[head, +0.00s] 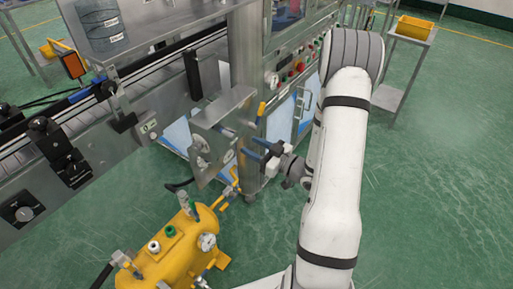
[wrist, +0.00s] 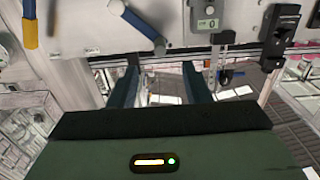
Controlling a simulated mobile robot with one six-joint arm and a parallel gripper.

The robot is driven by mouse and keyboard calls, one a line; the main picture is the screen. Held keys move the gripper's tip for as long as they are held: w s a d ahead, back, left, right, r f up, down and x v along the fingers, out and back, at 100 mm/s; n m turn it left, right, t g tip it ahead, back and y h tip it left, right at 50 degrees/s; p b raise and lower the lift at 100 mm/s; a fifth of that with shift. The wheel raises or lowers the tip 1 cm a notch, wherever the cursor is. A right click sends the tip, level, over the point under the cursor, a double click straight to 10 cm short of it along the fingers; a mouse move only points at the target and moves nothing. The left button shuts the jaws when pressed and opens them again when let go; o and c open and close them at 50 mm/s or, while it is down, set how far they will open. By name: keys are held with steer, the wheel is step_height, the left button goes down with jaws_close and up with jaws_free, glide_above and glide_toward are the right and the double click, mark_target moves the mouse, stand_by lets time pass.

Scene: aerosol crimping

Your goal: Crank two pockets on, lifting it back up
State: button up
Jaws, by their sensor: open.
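My gripper (head: 252,148) has its two blue fingers apart and empty, in front of a grey metal plate (head: 215,130) on the machine. In the wrist view the fingers (wrist: 161,78) point at the machine front, with nothing between them. A lever with a blue grip and metal end (wrist: 138,22) is above the left finger there. A blue handle with a yellow end (wrist: 30,28) is at the upper left. I cannot tell which of these is the crank. A round fitting (head: 200,146) sits on the plate. The pockets cannot be made out.
A yellow tank (head: 178,250) with a gauge stands at the bottom left. The conveyor (head: 90,125) runs along the left. A control panel with buttons (head: 298,68) is behind my arm. In the wrist view a small counter (wrist: 207,12) is at the top. Green floor is free at right.

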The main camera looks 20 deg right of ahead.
mark_target(234, 137)
steer(key=shift+p+x, duration=0.85)
steer(key=shift+x, duration=3.45)
jaws_close()
